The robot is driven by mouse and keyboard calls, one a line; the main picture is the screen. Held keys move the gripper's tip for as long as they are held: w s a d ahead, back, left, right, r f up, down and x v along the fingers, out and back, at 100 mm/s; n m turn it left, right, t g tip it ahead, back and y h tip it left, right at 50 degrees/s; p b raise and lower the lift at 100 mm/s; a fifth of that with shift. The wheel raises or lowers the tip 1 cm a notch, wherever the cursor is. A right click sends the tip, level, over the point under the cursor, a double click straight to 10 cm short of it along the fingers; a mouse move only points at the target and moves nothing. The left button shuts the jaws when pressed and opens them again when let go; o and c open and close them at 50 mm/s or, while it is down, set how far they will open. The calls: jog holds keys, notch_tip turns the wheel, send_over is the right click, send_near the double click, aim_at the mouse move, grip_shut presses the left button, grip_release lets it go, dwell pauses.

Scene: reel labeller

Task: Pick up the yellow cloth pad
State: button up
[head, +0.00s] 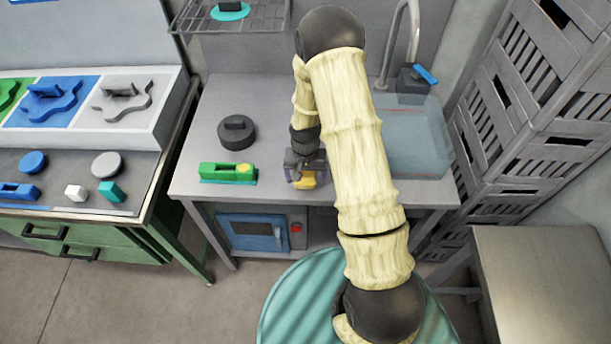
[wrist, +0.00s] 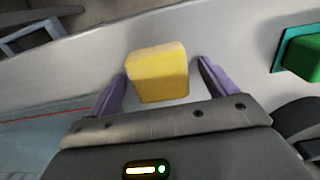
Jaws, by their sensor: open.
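The yellow cloth pad (wrist: 158,74) is a small block on the grey worktop, seen between my two fingers in the wrist view. In the head view the pad (head: 306,180) shows near the front edge of the worktop, partly hidden by my gripper. My gripper (wrist: 160,82) is open, with one purple finger on each side of the pad and a gap on both sides. In the head view my gripper (head: 305,172) points down over the pad.
A green device (head: 228,172) and a dark round reel (head: 236,131) stand left of my gripper. A sink (head: 418,140) with a tap lies to the right. Grey crates (head: 530,110) are stacked far right. Some worktop (head: 265,120) is clear.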

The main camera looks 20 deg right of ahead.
aim_at(305, 175)
jog(key=shift+f, duration=0.2)
jog(key=shift+c, duration=0.3)
jog(key=c, duration=1)
jog(key=shift+r, duration=0.15)
notch_tip(305, 175, up, 10)
jog(key=shift+f+b, duration=0.1)
jog(key=shift+b, duration=0.95)
